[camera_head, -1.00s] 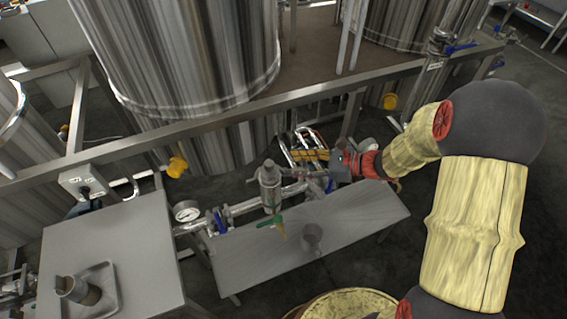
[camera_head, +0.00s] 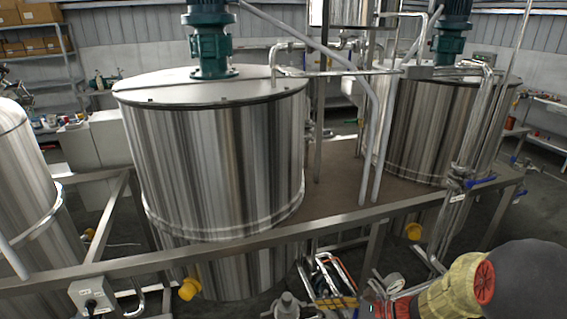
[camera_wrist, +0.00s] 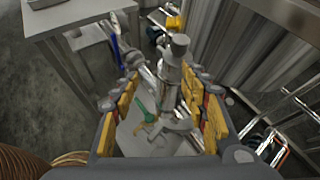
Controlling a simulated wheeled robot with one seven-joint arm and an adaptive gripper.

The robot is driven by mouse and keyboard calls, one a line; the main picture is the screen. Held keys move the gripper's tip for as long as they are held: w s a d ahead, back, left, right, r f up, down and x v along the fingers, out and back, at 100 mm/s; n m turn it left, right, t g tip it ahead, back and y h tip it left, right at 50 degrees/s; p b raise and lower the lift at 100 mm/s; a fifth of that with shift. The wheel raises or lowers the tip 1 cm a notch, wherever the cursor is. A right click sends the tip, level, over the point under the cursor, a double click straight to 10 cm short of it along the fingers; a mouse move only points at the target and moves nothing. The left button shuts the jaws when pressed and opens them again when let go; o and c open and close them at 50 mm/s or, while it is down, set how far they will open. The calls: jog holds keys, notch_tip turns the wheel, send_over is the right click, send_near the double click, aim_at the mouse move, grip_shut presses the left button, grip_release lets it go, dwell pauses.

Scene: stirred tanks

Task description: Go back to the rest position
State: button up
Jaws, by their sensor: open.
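My gripper (camera_wrist: 165,122) is open in the wrist view, with its yellow-padded fingers spread apart and nothing held between them. Beyond the fingers stand a grey metal valve body (camera_wrist: 172,75) and a green-handled tap (camera_wrist: 146,110) above a grey bench top (camera_wrist: 135,140). In the head view my arm shows only at the lower right.
Two large steel tanks (camera_head: 220,160) and (camera_head: 440,120) stand behind a metal frame rail (camera_head: 240,245). Teal motors (camera_head: 210,45) sit on top. A switch box (camera_head: 92,294) hangs at the lower left. Pipes and hoses (camera_head: 330,275) run near my arm.

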jog(key=s+d+r+n+g+h, duration=0.2)
jog(key=s+n+h, duration=0.1)
jog(key=s+n, duration=0.4)
jog(key=s+d+r+n+g+h, duration=0.2)
jog(key=s+n+g+h, duration=0.1)
jog(key=s+n, duration=0.4)
jog(key=s+d+r+n+t+h, duration=0.1)
jog(key=s+r+n+t+h, duration=0.1)
jog(key=r, duration=0.6)
jog(key=s+d+r+n+t+h, duration=0.1)
jog(key=s+r+n+t+h, duration=0.2)
jog(key=r, duration=0.5)
jog(key=shift+s+d+r+n+t+h, duration=0.3)
jog(key=shift+s+n+t, duration=0.25)
jog(key=shift+n, duration=0.45)
jog(key=shift+c, duration=0.3)
